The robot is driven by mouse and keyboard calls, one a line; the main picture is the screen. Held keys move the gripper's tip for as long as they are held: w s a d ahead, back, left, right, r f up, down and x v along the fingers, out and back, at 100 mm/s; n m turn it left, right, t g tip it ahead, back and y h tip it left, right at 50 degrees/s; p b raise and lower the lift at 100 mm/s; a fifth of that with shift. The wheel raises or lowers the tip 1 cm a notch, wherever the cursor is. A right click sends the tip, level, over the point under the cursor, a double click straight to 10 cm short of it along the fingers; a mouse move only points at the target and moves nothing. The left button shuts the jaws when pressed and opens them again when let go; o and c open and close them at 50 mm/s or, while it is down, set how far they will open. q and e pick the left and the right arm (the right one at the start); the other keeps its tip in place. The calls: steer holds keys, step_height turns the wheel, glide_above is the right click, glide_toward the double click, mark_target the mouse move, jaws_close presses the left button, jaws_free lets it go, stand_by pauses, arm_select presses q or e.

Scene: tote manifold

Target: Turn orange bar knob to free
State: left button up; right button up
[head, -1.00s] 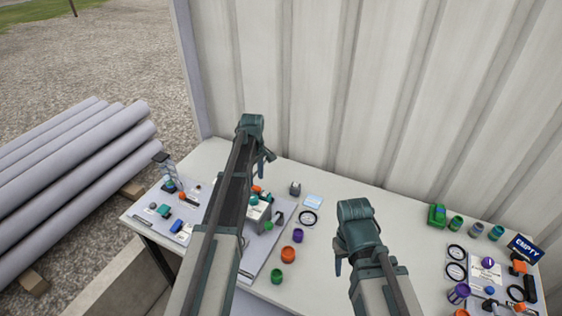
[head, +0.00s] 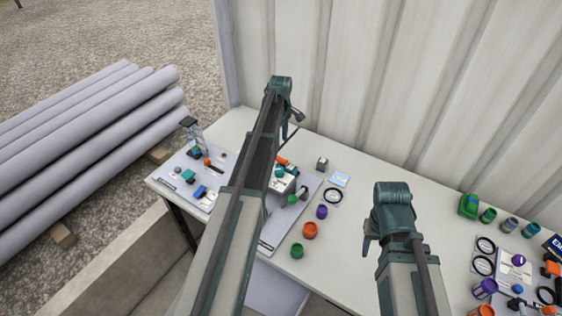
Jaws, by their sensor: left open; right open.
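Small orange parts show on the workbench, and I cannot tell for sure which is the bar knob. One orange piece (head: 207,162) sits by a dark slot on the left grey panel (head: 176,168). Another orange piece (head: 282,160) lies beside my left arm, near a white box with teal and green parts, partly hidden by the arm. My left gripper (head: 291,128) is open above the back of the bench, pointing down, apart from the parts. My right gripper (head: 369,240) is open and empty above bare bench.
Another crowded group of parts lies at the right end. A corrugated wall (head: 400,90) stands behind; grey pipes (head: 90,120) lie left.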

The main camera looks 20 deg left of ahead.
mark_target(281, 158)
arm_select(q)
step_height(281, 158, down, 9)
steer(key=b, duration=0.8)
steer(key=shift+f, duration=0.2)
jaws_close()
